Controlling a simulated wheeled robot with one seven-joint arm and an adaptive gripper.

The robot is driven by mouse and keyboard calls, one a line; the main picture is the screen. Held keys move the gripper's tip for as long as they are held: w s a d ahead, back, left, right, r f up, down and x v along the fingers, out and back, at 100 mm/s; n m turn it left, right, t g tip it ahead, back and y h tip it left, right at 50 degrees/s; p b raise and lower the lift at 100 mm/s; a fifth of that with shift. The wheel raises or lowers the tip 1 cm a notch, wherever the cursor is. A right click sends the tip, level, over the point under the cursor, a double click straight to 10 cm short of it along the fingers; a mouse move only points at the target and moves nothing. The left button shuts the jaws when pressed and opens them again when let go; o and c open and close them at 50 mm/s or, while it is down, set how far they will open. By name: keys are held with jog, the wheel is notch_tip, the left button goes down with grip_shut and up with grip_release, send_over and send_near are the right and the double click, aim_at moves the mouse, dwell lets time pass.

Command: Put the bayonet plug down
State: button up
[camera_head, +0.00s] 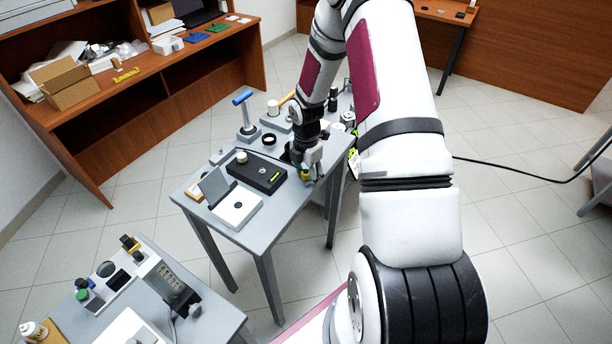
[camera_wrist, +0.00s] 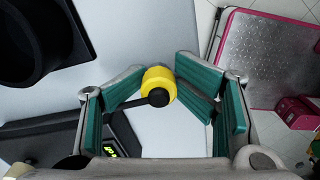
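The bayonet plug (camera_wrist: 160,80) is yellow with a black knob-like end. In the wrist view it sits between the teal-padded fingertips of my gripper (camera_wrist: 158,78), with a pad against each side. My gripper is shut on it. In the head view my gripper (camera_head: 311,168) points down over the right edge area of the grey table (camera_head: 262,238), and the yellow plug (camera_head: 306,175) shows small at its tips. I cannot tell whether the plug touches the table top.
A black box (camera_head: 257,172) with a lit green display stands left of my gripper. A white device (camera_head: 236,208) with a raised dark panel is at the table's front. A blue-topped stand (camera_head: 246,115) and a black ring (camera_head: 269,140) are behind.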

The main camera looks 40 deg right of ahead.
notch_tip(320, 180, up, 13)
notch_tip(320, 180, up, 10)
jog(key=m+h, duration=0.1)
jog(key=m, duration=0.2)
send_over(306, 170)
jog(key=s+a, duration=0.2)
jog(key=a, duration=0.2)
jog(key=s+a+r+m+t+h, duration=0.1)
jog(key=s+a+r+m, duration=0.2)
jog(key=a+r, duration=0.15)
jog(key=s+a+r+m+t, duration=0.1)
jog(key=s+a+r+m, duration=0.25)
jog(key=r, duration=0.25)
jog(key=s+a+r+m+t+y, duration=0.1)
jog(key=s+a+r+m, duration=0.2)
jog(key=s, duration=0.4)
jog(key=s+a+r+m+t+y, duration=0.1)
jog(key=s+a+r+m+t, duration=0.1)
jog(key=s+m, duration=0.4)
jog(key=shift+s+a+r+m, duration=0.35)
jog(key=shift+s+a+r, duration=0.35)
jog(key=shift+a, duration=0.7)
jog(key=shift+s+f, duration=0.1)
jog(key=shift+f, duration=0.05)
